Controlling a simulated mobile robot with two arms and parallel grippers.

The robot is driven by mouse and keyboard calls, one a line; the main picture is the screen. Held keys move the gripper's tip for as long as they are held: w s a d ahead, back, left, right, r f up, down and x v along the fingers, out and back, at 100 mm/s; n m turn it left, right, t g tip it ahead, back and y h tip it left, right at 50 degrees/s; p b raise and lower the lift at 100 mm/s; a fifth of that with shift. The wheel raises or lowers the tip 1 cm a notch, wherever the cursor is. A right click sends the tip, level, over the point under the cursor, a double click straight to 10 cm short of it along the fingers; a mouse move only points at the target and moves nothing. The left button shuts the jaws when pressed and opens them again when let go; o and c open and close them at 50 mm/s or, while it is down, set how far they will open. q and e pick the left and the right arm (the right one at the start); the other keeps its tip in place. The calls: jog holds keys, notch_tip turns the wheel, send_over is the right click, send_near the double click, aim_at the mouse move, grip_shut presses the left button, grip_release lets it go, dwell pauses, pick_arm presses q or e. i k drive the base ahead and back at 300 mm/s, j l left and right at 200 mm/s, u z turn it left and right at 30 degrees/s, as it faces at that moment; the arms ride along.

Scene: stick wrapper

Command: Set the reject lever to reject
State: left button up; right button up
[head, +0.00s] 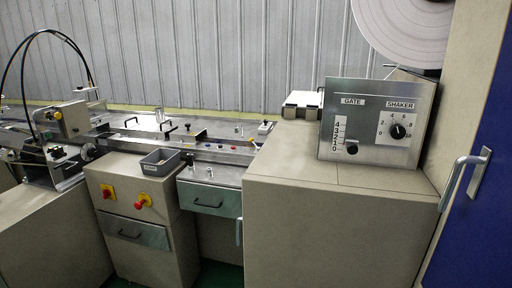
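No part labelled as a reject lever can be read in this view. A small dark upright knob or lever (190,159) stands at the front edge of the steel machine bed (225,155), just right of a grey bin. A small yellow and red piece (252,142) sits at the bed's right end, by the beige cabinet. I cannot tell whether either of these is the reject lever, or how it is set. Neither of my grippers is in view.
A panel (375,120) with a GATE slider and SHAKER dial stands on the beige cabinet (330,215) at right. A grey bin (162,162) sits over a pedestal with a red button (143,201). A blue door (480,200) bounds the right.

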aim_at(251, 140)
jog(key=i+j+z, duration=0.3)
jog(key=j, duration=0.35)
jog(key=i+j+z, duration=0.15)
jog(key=i+j, duration=0.15)
jog(key=i+j+z, duration=0.15)
jog(key=j, duration=0.3)
jog(key=i+j+z, duration=0.15)
jog(key=j, duration=0.2)
jog(key=i+j+z, duration=0.15)
jog(key=j, duration=0.3)
